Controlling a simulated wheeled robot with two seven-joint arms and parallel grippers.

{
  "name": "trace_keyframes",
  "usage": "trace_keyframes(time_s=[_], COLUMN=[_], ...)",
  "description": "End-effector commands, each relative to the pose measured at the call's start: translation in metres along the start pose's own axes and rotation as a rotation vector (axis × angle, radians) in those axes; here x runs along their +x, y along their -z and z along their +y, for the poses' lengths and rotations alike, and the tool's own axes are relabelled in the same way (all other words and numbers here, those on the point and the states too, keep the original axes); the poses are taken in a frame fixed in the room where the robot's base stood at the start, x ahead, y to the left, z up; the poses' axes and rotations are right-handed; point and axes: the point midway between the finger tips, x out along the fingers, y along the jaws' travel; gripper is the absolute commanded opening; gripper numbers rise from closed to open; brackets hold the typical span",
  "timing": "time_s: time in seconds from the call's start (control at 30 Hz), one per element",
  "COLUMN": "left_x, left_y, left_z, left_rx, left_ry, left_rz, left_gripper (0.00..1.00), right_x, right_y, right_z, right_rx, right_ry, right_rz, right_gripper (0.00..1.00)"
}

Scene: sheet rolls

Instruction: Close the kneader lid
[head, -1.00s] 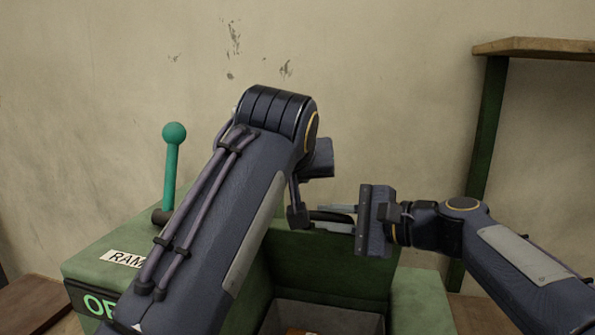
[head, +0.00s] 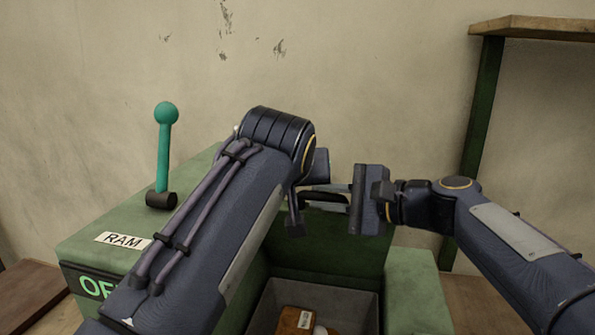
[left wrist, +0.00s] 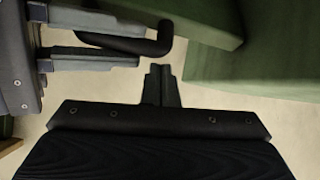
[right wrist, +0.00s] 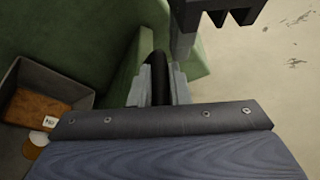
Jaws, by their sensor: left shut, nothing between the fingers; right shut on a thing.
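The kneader lid (head: 340,238) is a green panel standing raised behind the open chamber of the green kneader. Its black handle (head: 326,199) sticks out near the top edge. My right gripper (right wrist: 152,85) is shut on the handle (right wrist: 160,70), with the bar between its fingers. In the left wrist view, the handle (left wrist: 135,45) shows its bent end past the right fingers. My left gripper (left wrist: 162,85) is shut and empty, close beside the handle but apart from it. My left arm hides part of the kneader in the head view.
The grey chamber (head: 348,297) holds a brown block (head: 293,322) with a white label. A teal-knobbed lever (head: 165,150) stands behind the RAM label (head: 122,240) at the left. A wooden shelf (head: 535,27) with a green post is at the right.

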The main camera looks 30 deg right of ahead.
Motion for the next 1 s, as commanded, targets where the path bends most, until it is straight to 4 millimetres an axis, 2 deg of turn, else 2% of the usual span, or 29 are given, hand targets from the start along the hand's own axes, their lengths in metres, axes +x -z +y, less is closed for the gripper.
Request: trace_keyframes(time_s=[0.03,0.43,0.7,0.97,1.0], left_x=[0.000,-0.001,-0.011,-0.008,-0.008], left_y=[-0.002,-0.004,-0.020,-0.024,-0.025], left_z=[0.000,-0.001,-0.003,-0.002,-0.002], left_rx=[0.000,-0.001,-0.001,0.001,0.002], left_ry=[0.000,0.000,-0.001,0.000,0.000], left_rz=[-0.001,-0.001,-0.007,-0.016,-0.017], left_gripper=[0.00,0.00,0.00,0.00,0.00], right_x=[0.001,0.001,0.001,0.000,0.000], right_y=[0.006,0.006,0.007,0.007,0.006], right_z=[0.005,0.005,0.004,0.002,0.002], right_rx=[0.009,0.009,0.008,0.004,0.004], right_ry=[-0.008,-0.008,-0.006,-0.001,-0.001], right_rz=[0.012,0.011,0.014,0.014,0.014], right_gripper=[0.00,0.00,0.00,0.00,0.18])
